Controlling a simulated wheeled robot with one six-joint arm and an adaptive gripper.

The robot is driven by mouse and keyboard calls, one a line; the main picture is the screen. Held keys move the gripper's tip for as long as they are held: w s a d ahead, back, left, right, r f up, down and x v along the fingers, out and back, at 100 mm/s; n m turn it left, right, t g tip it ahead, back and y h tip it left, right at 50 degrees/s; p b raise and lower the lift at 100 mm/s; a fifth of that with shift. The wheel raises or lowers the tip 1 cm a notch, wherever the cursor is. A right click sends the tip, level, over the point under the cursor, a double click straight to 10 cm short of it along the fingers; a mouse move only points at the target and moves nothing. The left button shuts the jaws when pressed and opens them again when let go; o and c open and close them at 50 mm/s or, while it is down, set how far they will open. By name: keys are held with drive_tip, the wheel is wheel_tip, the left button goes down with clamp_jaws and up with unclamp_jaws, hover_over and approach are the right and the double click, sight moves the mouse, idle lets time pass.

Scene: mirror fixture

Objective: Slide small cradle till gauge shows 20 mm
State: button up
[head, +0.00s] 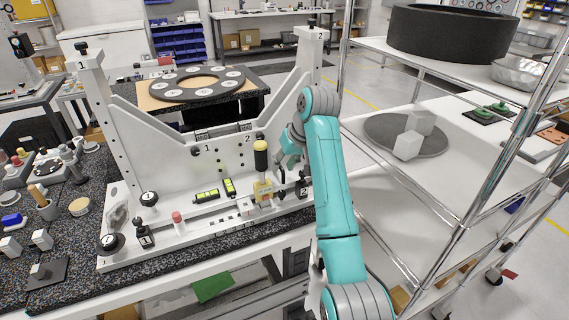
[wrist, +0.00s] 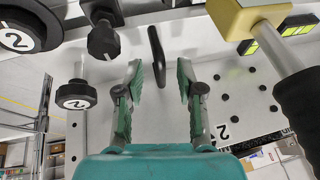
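My gripper (head: 289,166) is at the right part of the white mirror fixture (head: 190,155). In the wrist view my gripper (wrist: 160,78) is open, its green-padded fingers apart. A thin dark upright piece (wrist: 158,45) shows between and beyond the fingertips, with clear gaps on both sides; no contact is visible. A yellow block (head: 263,190) with a black-handled rod (head: 261,155) stands just left of my gripper. The yellow block (wrist: 245,15) is also at the top right in the wrist view. I cannot tell which part is the small cradle, and no gauge reading is legible.
Black knobs (wrist: 75,95) lie left of my fingers in the wrist view, one marked 2 (wrist: 25,32). Two yellow-green levels (head: 207,196) sit on the fixture base. A wire shelf (head: 425,175) stands close on the right. Loose parts crowd the speckled bench at left.

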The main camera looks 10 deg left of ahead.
drive_tip(key=shift+r, duration=0.1)
wheel_tip(320, 180, up, 10)
idle(0.5)
clamp_jaws()
